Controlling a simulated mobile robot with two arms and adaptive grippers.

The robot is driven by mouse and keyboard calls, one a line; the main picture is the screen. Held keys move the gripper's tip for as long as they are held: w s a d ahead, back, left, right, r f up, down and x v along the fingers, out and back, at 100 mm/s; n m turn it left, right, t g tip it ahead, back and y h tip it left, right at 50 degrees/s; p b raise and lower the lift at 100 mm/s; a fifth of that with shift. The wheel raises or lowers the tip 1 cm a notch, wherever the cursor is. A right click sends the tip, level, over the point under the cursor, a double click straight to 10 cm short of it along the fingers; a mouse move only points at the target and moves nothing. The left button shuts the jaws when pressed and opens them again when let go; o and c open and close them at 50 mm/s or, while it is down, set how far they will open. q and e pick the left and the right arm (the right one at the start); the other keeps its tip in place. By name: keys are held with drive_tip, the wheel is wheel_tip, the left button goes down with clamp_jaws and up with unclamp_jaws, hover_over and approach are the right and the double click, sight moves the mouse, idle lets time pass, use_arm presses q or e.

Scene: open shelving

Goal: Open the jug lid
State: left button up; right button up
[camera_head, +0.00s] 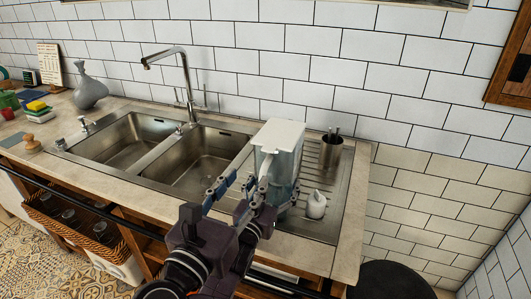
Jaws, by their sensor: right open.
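The jug (286,168) is clear with a bluish tint and stands upright on the ribbed drainer to the right of the sink. Its white lid (280,135) lies flat across the top and looks closed. My right gripper (242,184) is in front of the jug on its near left side, fingers apart and pointing up toward the handle area. The gripper hides the lower front of the jug. I cannot tell whether a finger touches the jug. My left gripper is not in view.
A white bottle (316,205) and a metal cup with utensils (331,152) stand close to the jug on the drainer. The double sink (205,160) and its tall faucet (180,75) are to the left. A grey vase (88,90) and sponges (38,108) sit farther left.

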sight(268, 151)
drive_tip(key=x, duration=1.1)
drive_tip(key=shift+w+d, duration=0.15)
drive_tip(key=shift+w, duration=0.2)
drive_tip(key=shift+c, duration=0.5)
drive_tip(key=shift+f, duration=0.1)
clamp_jaws()
